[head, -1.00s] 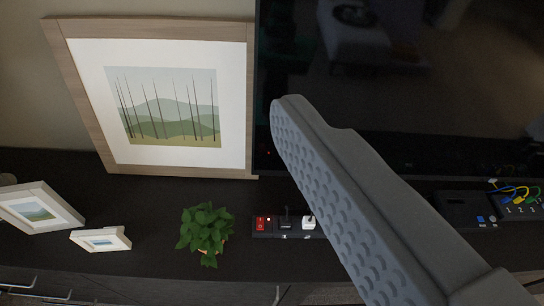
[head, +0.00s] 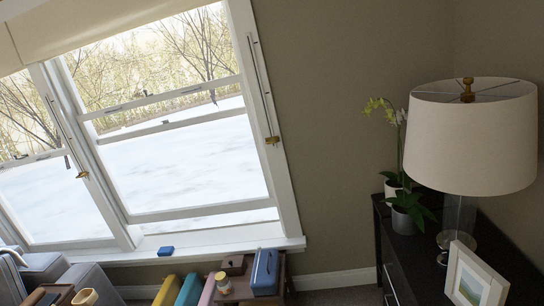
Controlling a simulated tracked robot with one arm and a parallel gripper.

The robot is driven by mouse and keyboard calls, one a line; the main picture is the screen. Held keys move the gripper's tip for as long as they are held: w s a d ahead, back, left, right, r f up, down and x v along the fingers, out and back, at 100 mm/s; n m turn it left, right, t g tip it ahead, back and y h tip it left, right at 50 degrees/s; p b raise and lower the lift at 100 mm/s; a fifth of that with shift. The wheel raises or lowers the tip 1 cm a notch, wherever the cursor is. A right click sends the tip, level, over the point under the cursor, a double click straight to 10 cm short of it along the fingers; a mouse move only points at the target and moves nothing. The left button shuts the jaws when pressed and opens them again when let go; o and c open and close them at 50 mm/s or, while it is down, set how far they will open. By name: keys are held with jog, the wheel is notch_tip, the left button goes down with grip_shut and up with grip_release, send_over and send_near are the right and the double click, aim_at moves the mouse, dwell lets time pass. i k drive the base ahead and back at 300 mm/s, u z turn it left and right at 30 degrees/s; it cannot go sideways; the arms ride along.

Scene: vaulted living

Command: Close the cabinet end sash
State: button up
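A white window with two side-by-side units fills the left half of the head view. The right unit, on the side of the dark cabinet (head: 381,232), has a lower sash (head: 200,211) with a white bottom rail. A bright strip shows between this rail and the sill (head: 200,247), so the sash appears slightly raised. The left unit's lower sash (head: 75,244) is partly cut off by the frame edge, and I cannot tell a gap under it. Brass-coloured fittings (head: 272,140) sit on the side jambs. My gripper is outside the view.
A lamp (head: 470,140), a potted orchid (head: 404,220) and a picture frame (head: 474,277) stand on the cabinet. Below the window are a blue box (head: 265,272), a jar (head: 222,284) and coloured upright items (head: 190,290). A small blue object (head: 166,252) lies on the sill.

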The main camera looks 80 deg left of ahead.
aim_at(241, 205)
jog(key=z, duration=0.45)
jog(key=i, duration=0.1)
jog(key=u, duration=3.25)
jog(key=k, duration=0.9)
jog(key=u, duration=0.2)
jog(key=i, duration=0.9)
jog(key=z, duration=0.05)
